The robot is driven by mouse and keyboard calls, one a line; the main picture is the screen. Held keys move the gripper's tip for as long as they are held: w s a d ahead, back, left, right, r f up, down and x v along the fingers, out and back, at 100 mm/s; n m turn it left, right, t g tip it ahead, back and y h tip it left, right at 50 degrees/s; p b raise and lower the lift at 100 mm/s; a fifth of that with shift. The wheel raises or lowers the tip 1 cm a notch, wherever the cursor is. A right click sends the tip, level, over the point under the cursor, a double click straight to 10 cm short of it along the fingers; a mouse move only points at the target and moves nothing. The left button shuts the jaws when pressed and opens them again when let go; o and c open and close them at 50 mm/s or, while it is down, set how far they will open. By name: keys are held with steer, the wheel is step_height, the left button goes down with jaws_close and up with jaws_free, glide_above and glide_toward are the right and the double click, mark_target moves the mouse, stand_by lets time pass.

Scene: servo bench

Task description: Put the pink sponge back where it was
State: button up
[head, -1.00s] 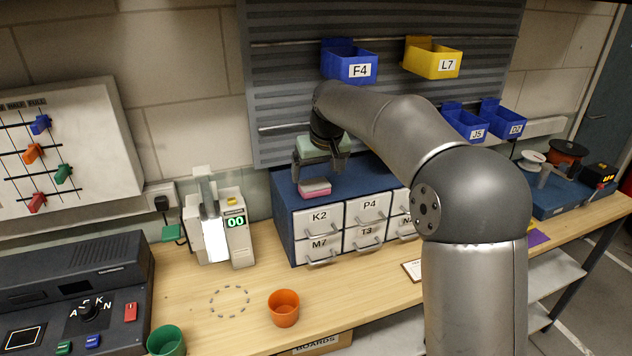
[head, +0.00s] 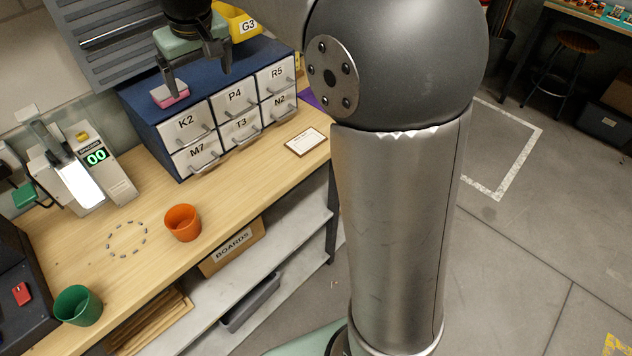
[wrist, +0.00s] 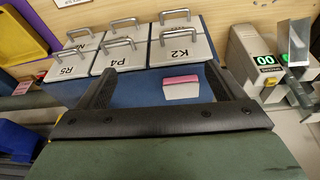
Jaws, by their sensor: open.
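The pink sponge (head: 170,94), pink on one face and white on the other, lies on top of the blue drawer cabinet (head: 150,119), near its front left edge above drawer K2. My gripper (head: 203,80) is above the cabinet top, open and empty. In the wrist view the sponge (wrist: 181,88) shows between the two spread fingers of my gripper (wrist: 160,75), nearer the right finger. The fingers do not grip it. The height gap between fingertips and sponge is hard to tell.
A dashed ring (head: 127,239) is marked on the bench beside an orange cup (head: 182,223). A green cup (head: 78,305) stands at the front left. A device with a green 00 display (head: 95,157) stands left of the cabinet. A framed card (head: 306,141) lies to its right.

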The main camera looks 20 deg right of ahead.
steer(key=s+d+f+m+g, duration=0.1)
steer(key=s+d+f, duration=0.2)
steer(key=s, duration=0.6)
steer(key=s+d+f+m, duration=0.1)
steer(key=s+d+f, duration=0.3)
steer(key=s+f, duration=0.3)
steer(key=s+d+f+m+g, duration=0.1)
steer(key=s+d+f, duration=0.3)
steer(key=s, duration=0.9)
steer(key=shift+d+f+m+g+h, duration=0.3)
steer(key=shift+f+h, duration=0.1)
steer(key=shift+f, duration=0.55)
